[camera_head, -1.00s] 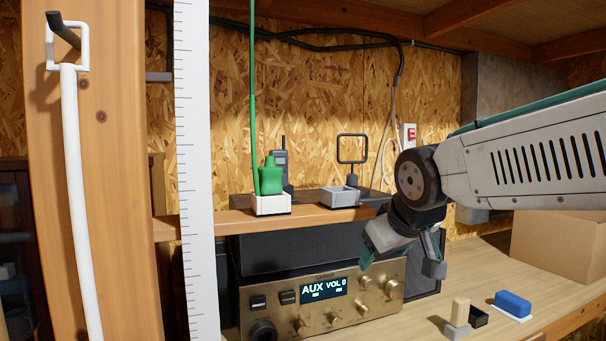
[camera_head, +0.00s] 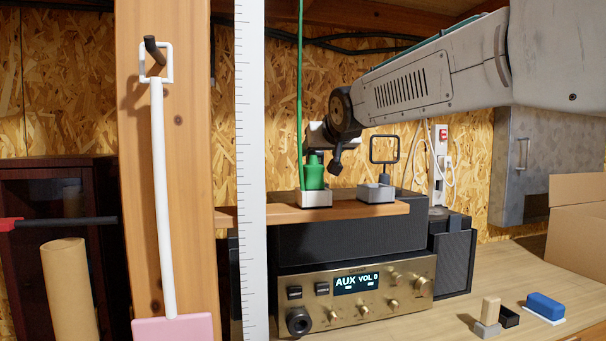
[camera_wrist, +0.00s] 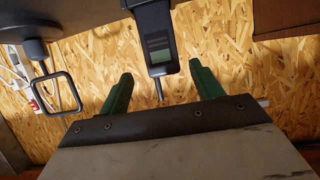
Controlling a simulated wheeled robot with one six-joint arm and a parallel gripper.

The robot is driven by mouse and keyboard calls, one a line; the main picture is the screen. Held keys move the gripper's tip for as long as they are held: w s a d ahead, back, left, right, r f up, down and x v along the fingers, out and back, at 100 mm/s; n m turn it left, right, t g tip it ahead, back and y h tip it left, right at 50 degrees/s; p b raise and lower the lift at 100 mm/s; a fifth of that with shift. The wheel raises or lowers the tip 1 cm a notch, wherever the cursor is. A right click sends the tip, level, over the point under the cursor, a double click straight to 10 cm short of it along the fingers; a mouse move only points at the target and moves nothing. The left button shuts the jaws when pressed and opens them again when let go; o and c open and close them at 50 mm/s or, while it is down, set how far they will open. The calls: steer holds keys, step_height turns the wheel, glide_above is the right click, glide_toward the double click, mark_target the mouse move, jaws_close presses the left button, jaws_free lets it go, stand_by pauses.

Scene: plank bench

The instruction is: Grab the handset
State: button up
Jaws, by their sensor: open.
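The handset (camera_wrist: 157,45) is a dark walkie-talkie with a grey-green screen and a thin antenna. In the wrist view it appears upside down, with its antenna pointing down the picture. My gripper (camera_wrist: 160,70) is open, with its two green fingers on either side of the antenna end. I cannot tell whether they touch the handset, and nothing shows clamped. In the head view my gripper (camera_head: 325,143) is over the wooden shelf (camera_head: 345,213), behind the green bottle-shaped object (camera_head: 314,173). There the handset is hidden by my gripper and that object.
A thin green rod (camera_head: 300,90) stands left. The gold amplifier (camera_head: 355,293) is below the shelf. Chipboard wall lies behind.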

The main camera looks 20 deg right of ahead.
steer(key=x, duration=0.6)
steer(key=shift+w+a, duration=0.2)
steer(key=shift+c, duration=0.3)
steer(key=c, duration=1.1)
